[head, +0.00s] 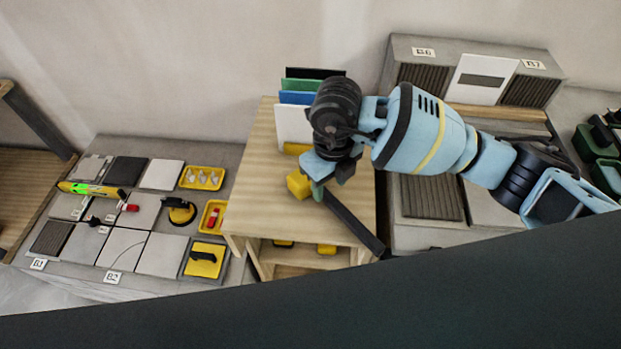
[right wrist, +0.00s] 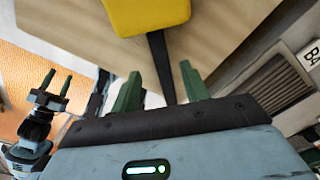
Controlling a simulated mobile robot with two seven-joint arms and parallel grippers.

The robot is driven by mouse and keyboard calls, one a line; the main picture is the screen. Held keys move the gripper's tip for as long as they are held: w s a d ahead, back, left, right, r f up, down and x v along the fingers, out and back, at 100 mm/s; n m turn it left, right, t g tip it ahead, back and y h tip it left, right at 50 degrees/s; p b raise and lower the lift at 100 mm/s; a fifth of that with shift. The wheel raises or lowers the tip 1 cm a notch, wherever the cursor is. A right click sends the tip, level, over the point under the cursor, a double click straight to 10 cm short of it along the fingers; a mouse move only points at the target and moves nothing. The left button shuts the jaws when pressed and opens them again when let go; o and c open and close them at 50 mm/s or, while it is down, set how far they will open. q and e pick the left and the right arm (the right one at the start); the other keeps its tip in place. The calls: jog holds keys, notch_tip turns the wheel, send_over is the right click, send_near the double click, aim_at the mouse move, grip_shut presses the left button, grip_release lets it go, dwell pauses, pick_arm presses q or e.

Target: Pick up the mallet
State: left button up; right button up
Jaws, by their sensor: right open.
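The mallet has a yellow block head (head: 298,184) and a long black handle (head: 352,222). It is at the wooden stand, the handle slanting toward the front right edge. In the right wrist view the yellow head (right wrist: 147,14) is at the top and the handle (right wrist: 160,62) runs down between my green fingers. My right gripper (right wrist: 163,92) is open, with one finger on each side of the handle in the picture; contact is not visible. In the head view my wrist hides part of the mallet. My left gripper (right wrist: 56,80) shows in the right wrist view, fingers apart and empty.
The wooden stand (head: 262,150) holds upright coloured boards (head: 297,98) behind the mallet and has a lower shelf. Left of it, a grey bench carries tiles (head: 161,174), yellow trays (head: 202,178) and tools. Grey blocks with tiles (head: 482,78) stand at the right.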

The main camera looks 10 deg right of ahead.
aim_at(332, 199)
jog(key=shift+s+d+f, duration=0.1)
jog(key=shift+f, duration=0.8)
jog(key=shift+s+d+f, duration=0.15)
jog(key=shift+f, duration=0.7)
jog(key=shift+s+d+f, duration=0.1)
jog(key=shift+f, duration=0.8)
jog(key=shift+r, duration=0.1)
grip_shut()
